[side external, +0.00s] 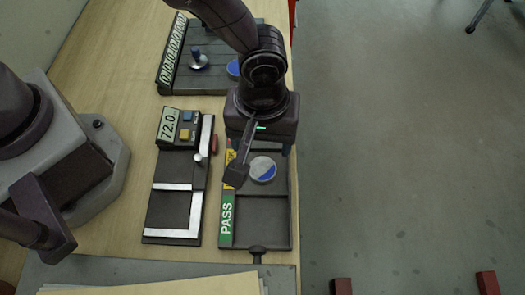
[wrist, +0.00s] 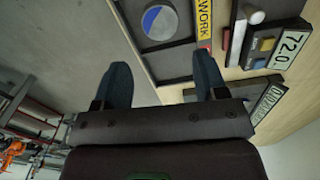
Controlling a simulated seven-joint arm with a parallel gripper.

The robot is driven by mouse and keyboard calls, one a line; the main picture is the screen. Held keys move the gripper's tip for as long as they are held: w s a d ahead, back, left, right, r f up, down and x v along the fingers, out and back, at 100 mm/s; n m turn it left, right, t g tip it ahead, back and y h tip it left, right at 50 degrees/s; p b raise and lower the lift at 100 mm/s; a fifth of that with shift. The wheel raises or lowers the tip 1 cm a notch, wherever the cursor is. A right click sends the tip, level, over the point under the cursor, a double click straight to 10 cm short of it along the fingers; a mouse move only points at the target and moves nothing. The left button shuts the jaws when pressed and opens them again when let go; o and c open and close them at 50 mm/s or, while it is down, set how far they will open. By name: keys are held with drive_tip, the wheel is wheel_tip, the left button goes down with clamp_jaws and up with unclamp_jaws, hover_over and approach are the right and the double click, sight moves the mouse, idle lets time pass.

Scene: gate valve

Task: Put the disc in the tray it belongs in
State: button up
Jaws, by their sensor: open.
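The disc (side external: 263,169), part blue and part pale grey, lies flat in the middle compartment of the dark tray (side external: 277,222). The tray's side strip has a green PASS part (side external: 227,218) and a yellow part nearer my gripper. In the wrist view the disc (wrist: 160,22) lies beside the yellow label ending in "WORK" (wrist: 204,24). My gripper (side external: 262,160) is over the tray with its fingers apart and nothing between them. In the wrist view my gripper (wrist: 162,72) shows both fingertips clear of the disc. My gripper hides the tray's far end.
A dark gate fixture (side external: 175,190) with a 72.0 display, white rails and an upright pin stands left of the tray. A dark slatted rack (side external: 205,78) with a blue-topped knob and a blue piece (side external: 233,68) is behind. Papers (side external: 160,285) lie in front. Open floor is right.

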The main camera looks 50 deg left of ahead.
drive_tip(key=shift+r, duration=1.5)
drive_tip(key=w+a+r+m+t+h, duration=0.1)
drive_tip(key=w+a+r+m, duration=0.1)
drive_tip(key=a+r, duration=0.7)
drive_tip(key=s+a+r+m+t, duration=0.1)
drive_tip(key=s+a+r+m, duration=0.1)
drive_tip(key=a, duration=0.4)
drive_tip(key=s+a+r+m+t, duration=0.2)
drive_tip(key=s+a+r, duration=0.2)
drive_tip(key=a+r, duration=0.1)
drive_tip(key=s+a+r+m+t+y, duration=0.1)
drive_tip(key=s+a+r, duration=0.3)
drive_tip(key=a+r, duration=0.2)
drive_tip(key=shift+a+m+t, duration=0.3)
drive_tip(key=shift+a+m, duration=0.05)
drive_tip(key=shift+m, duration=0.05)
